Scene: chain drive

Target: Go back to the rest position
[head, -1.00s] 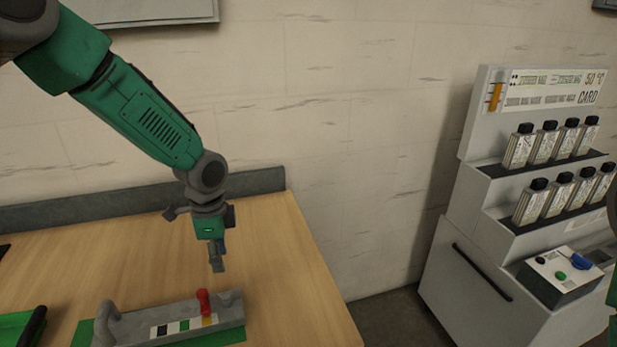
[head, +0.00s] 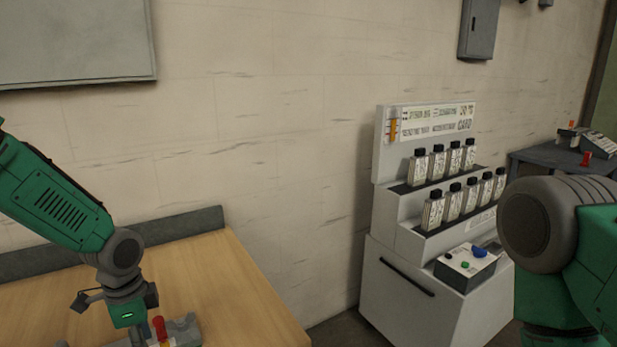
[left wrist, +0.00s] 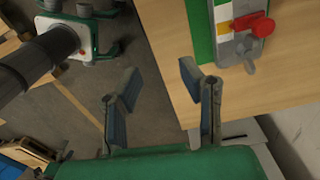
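My left gripper (left wrist: 160,95) is open and empty in the left wrist view, its two fingers well apart. In the head view my left arm (head: 60,205) comes in from the left and hangs over the wooden table, with the fingers low in the picture and partly hidden. A grey device with a red lever (head: 159,328) lies close by the gripper; the lever also shows in the left wrist view (left wrist: 262,26), apart from the fingers. My right arm (head: 570,230) shows at the right edge of the head view; its gripper is out of the picture.
The wooden table (head: 230,290) has bare room right of the device. Beyond it stands a white cabinet (head: 400,300) with several bottles and a control box (head: 465,266). A dark table (head: 540,157) with small items is at the far right.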

